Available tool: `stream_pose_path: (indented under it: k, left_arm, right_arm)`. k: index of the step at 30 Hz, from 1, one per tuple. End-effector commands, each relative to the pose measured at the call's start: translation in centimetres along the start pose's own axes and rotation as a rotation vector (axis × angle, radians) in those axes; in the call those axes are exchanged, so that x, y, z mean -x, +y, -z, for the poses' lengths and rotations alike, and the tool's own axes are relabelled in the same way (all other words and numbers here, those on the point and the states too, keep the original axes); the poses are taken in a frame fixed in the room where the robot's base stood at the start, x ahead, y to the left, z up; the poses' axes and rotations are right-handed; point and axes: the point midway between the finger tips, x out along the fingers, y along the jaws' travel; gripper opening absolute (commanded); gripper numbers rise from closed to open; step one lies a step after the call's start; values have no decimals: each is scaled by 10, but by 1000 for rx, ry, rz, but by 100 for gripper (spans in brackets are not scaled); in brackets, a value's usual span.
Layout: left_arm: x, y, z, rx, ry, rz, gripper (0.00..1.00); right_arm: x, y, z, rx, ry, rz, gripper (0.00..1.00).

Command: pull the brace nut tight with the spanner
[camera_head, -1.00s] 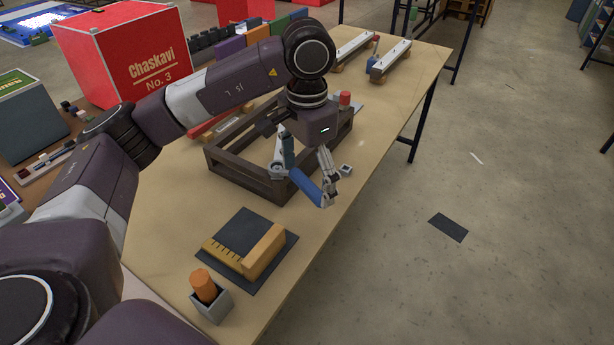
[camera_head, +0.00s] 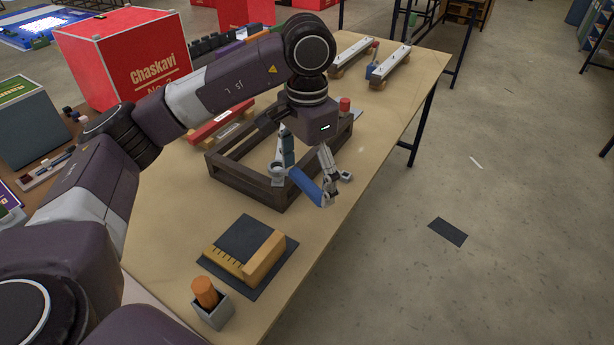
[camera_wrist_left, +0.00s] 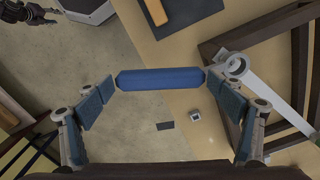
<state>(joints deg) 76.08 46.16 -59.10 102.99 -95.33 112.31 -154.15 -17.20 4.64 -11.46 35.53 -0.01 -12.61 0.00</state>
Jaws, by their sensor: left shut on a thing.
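The blue-handled spanner (camera_head: 307,187) lies level at the frame's near right side; its handle also shows in the left wrist view (camera_wrist_left: 160,79). My left gripper (camera_head: 305,182) is shut on the handle, with its fingers wide apart at the two ends. At the handle's right end in the wrist view is a grey ring (camera_wrist_left: 237,65), beside a pale grey bar (camera_wrist_left: 270,95) crossing the frame corner, probably the brace. Whether the ring sits around a nut cannot be told. A dark gripper-like part (camera_wrist_left: 32,12) at the wrist view's top left is probably my right gripper.
The brown wooden frame (camera_head: 240,187) stands on the table (camera_head: 160,230). A small grey block with a dark centre (camera_head: 345,175) lies near the right edge. Nearer are a yellow block on a dark mat (camera_head: 284,262) and a grey cup (camera_head: 215,313) with an orange peg.

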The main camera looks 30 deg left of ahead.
Motion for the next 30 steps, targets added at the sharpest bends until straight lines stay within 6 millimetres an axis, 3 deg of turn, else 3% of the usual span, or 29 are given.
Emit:
stream_pose_path:
  k: [1, 8, 17, 30]
  left_arm:
    - [0, 0, 0, 0, 1, 0, 54]
    - [0, 0, 0, 0, 1, 0, 29]
    - [5, 0, 0, 0, 1, 0, 28]
    - [44, 0, 0, 0, 1, 0, 28]
  right_arm:
    - [0, 0, 0, 0, 0, 0, 41]
    - [0, 0, 0, 0, 0, 0, 41]
    - [3, 0, 0, 0, 0, 0, 41]
    - [24, -1, 2, -1, 0, 2, 41]
